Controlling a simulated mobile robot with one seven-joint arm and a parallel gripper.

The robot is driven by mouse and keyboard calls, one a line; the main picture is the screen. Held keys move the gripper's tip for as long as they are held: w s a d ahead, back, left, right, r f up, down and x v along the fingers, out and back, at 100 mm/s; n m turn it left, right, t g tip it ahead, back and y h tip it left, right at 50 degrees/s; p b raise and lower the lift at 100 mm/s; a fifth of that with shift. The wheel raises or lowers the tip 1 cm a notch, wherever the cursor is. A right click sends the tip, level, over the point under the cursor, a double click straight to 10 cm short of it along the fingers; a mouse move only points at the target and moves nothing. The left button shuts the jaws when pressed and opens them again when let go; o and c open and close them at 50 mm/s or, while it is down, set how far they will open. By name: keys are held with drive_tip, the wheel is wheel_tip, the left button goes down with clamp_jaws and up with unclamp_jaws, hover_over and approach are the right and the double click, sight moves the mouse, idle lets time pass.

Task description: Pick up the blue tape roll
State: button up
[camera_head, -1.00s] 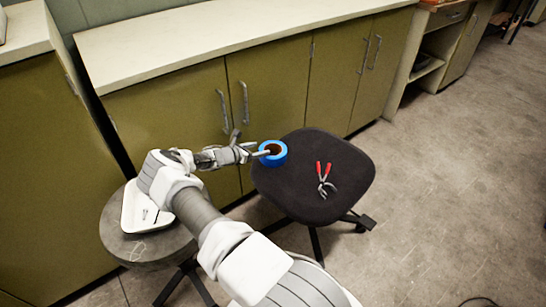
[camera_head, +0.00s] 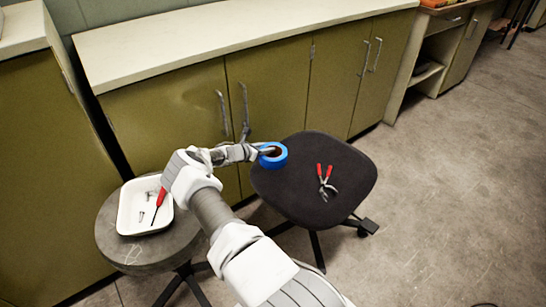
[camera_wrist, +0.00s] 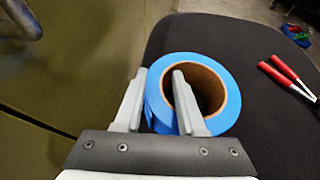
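The blue tape roll (camera_head: 273,160) lies flat on the dark chair seat (camera_head: 310,205), near its left back edge. My gripper (camera_head: 264,150) is at the roll's left side. In the wrist view my gripper (camera_wrist: 159,74) has its fingers apart, one on each side of the wall of the blue tape roll (camera_wrist: 225,103). The left finger is just outside the roll and the right finger is over or in its hole. I cannot tell whether either finger touches the tape. The lower left part of the roll is partly hidden by the fingers.
Red-handled pliers (camera_head: 327,182) lie on the seat to the right of the roll. A white tray (camera_head: 130,229) with a red-handled tool and small metal parts is on a round stool (camera_head: 108,240) at left. Green cabinets (camera_head: 285,105) stand close behind the chair.

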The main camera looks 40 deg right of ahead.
clamp_jaws()
idle(1.0)
